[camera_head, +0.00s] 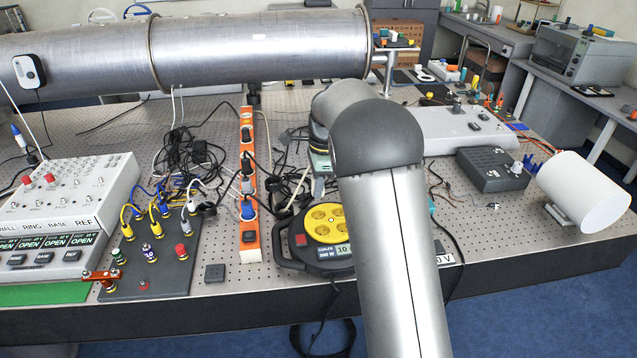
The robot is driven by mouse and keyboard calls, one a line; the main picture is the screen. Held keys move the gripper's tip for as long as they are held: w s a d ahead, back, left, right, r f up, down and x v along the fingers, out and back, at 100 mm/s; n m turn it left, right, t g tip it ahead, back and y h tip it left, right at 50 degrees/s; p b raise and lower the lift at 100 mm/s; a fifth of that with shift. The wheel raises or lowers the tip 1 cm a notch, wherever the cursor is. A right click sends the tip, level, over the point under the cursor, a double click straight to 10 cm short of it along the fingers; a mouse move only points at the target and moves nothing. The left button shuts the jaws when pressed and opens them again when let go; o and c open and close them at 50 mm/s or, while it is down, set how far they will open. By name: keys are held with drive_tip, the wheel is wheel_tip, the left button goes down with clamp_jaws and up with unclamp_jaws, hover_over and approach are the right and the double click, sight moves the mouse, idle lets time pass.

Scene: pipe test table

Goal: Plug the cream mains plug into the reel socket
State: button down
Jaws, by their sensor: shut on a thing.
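The cable reel (297,255) is black with a round yellow socket face (325,224) and lies on the perforated table, left of my arm. Several socket openings show on the yellow face; its right edge is close to or behind my arm. I cannot make out the cream mains plug. A pale cable (296,199) runs down toward the reel from behind my arm.
An orange power strip (248,243) with several plugs stands left of the reel. A large metal pipe (255,50) crosses the back. A dark box (493,170) and a white cylinder (590,190) are at right.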

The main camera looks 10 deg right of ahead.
drive_tip(key=b, duration=0.3)
hover_over(316, 218)
drive_tip(key=shift+w+d+f, duration=0.1)
drive_tip(key=shift+d+f, duration=0.05)
drive_tip(key=shift+f, duration=1.25)
drive_tip(key=shift+d+f, duration=0.1)
drive_tip(key=shift+f, duration=1.25)
drive_tip(key=shift+f+b, duration=0.5)
drive_tip(key=shift+f, duration=0.8)
drive_tip(key=c, duration=1.2)
unclamp_jaws()
drive_tip(key=shift+o, duration=0.7)
drive_tip(key=shift+f, duration=0.15)
wheel_tip(316, 218, up, 18)
drive_tip(key=d+b, duration=0.1)
drive_tip(key=d, duration=0.1)
drive_tip(key=shift+f, duration=0.2)
